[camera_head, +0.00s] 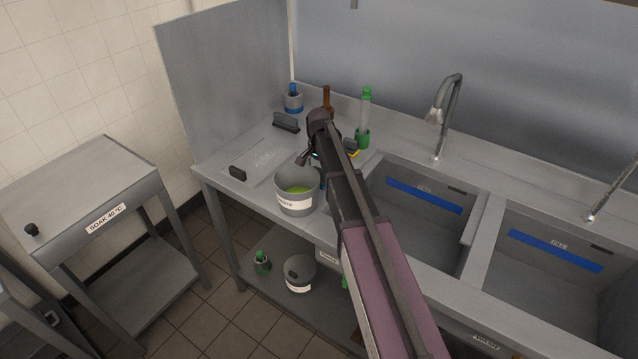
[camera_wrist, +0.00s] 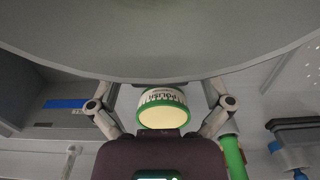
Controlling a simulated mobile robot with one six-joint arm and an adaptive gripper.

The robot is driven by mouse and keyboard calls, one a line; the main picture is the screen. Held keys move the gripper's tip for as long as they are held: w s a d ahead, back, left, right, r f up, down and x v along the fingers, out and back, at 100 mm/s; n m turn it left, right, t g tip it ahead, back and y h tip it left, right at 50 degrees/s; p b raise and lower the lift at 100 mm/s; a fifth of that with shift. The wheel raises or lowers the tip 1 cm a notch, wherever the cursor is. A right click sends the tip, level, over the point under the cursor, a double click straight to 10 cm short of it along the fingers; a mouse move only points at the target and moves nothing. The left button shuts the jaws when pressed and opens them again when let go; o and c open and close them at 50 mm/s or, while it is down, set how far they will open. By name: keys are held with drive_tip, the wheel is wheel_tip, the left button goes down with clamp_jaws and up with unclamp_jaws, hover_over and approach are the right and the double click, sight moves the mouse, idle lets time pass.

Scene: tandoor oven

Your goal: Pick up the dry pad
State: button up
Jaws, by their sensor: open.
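No thing in view bears a readable dry pad label. A small dark block (camera_head: 238,173) on the left of the counter and a longer dark block (camera_head: 286,122) behind it could be pads; I cannot tell which is the dry one. My gripper (camera_head: 312,156) is above the counter, behind the grey pot, partly hidden by my arm. In the wrist view my gripper (camera_wrist: 162,112) has its fingers spread. A round tin marked POLISH (camera_wrist: 163,107), with a green band, shows between them; I see no contact. Part of a yellow-edged dark item (camera_head: 352,148) shows right of my arm.
A grey pot (camera_head: 296,188) with green contents stands at the counter's front edge. A green bottle (camera_head: 365,110) and a blue-topped container (camera_head: 293,101) stand behind. Two sink basins (camera_head: 422,210) and a tap (camera_head: 441,110) lie right. A side table (camera_head: 85,190) stands left.

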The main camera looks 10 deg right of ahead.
drive_tip(key=shift+f, duration=0.45)
idle(0.3)
drive_tip(key=shift+d, duration=0.1)
drive_tip(key=c, duration=1)
